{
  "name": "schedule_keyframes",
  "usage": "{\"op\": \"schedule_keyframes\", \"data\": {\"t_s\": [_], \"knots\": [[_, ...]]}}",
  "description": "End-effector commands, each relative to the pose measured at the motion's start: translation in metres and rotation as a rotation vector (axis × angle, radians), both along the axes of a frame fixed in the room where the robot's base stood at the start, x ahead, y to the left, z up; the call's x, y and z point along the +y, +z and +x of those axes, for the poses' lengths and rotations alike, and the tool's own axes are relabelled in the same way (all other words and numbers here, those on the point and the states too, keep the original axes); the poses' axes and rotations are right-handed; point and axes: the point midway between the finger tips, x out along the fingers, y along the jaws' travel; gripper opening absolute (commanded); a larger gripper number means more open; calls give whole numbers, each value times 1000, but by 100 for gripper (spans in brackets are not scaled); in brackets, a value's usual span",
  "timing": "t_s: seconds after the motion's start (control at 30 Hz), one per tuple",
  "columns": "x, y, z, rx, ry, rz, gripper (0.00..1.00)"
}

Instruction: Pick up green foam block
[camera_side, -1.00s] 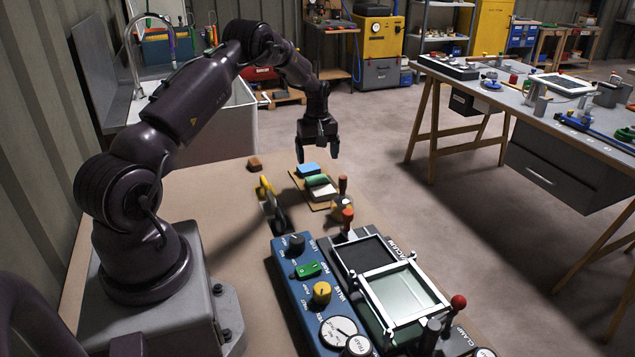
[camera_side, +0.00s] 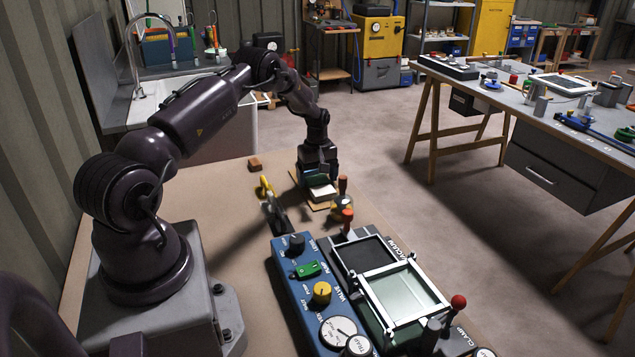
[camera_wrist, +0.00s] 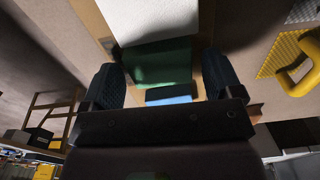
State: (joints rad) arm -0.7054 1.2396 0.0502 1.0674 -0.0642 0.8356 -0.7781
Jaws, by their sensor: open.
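The green foam block (camera_wrist: 163,62) lies between the white block (camera_wrist: 155,18) and the blue block (camera_wrist: 168,95) in the wrist view. In the side view the green block (camera_side: 315,183) is mostly hidden by my gripper, with the white block (camera_side: 322,193) beside it. My gripper (camera_side: 319,177) is low over the row of blocks. In the wrist view my gripper (camera_wrist: 160,82) is open, with one dark finger at each side of the green block. I cannot tell whether the fingers touch it.
The blocks lie on a thin tan board (camera_side: 318,206). A yellow-handled tool (camera_side: 268,190) is to its left, and a small brown block (camera_side: 254,163) is farther back. A blue control panel (camera_side: 310,290) and a white-framed tray (camera_side: 405,300) stand in front.

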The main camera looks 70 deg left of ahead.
Motion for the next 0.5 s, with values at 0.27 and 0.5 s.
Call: {"op": "schedule_keyframes", "data": {"t_s": [0.27, 0.5], "knots": [[0, 0, 0, 0, 0, 0, 53], [0, 4, 0, -1, -1, 1, 42]]}}
